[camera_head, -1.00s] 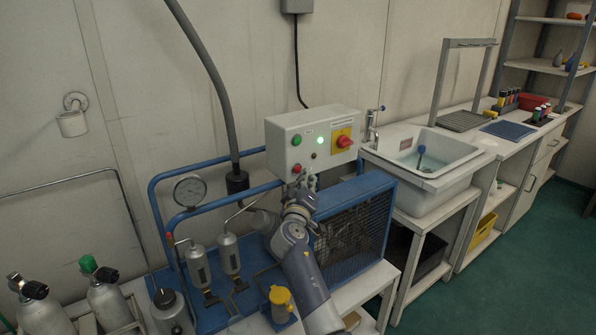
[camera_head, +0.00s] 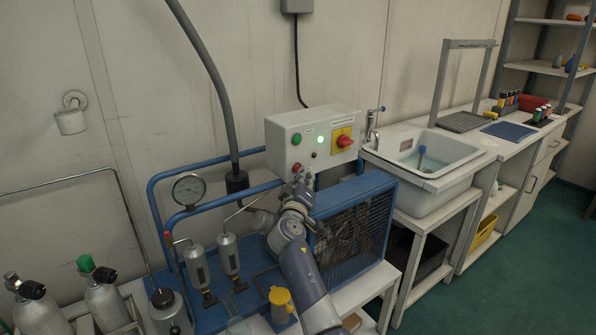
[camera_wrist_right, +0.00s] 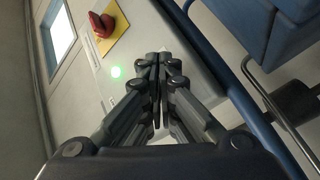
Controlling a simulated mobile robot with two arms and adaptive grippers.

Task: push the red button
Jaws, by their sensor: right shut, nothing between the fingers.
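A light grey control box (camera_head: 318,124) is mounted above the blue compressor frame. On its front are a small red button (camera_head: 297,167), a green button (camera_head: 296,140) above it, a lit green lamp (camera_head: 320,140) and a red rotary switch on a yellow plate (camera_head: 343,138). My right gripper (camera_head: 301,180) is shut and empty, its tips just below and very close to the red button; I cannot tell if they touch. In the right wrist view the shut fingers (camera_wrist_right: 160,68) point at the box face and hide the red button. My left gripper is out of view.
The blue frame (camera_head: 180,163) with a pressure gauge (camera_head: 188,189) stands left of my right arm. A caged fan unit (camera_head: 350,235) is below the box. A sink (camera_head: 425,155) is on the right. Gas cylinders (camera_head: 105,300) stand at the lower left.

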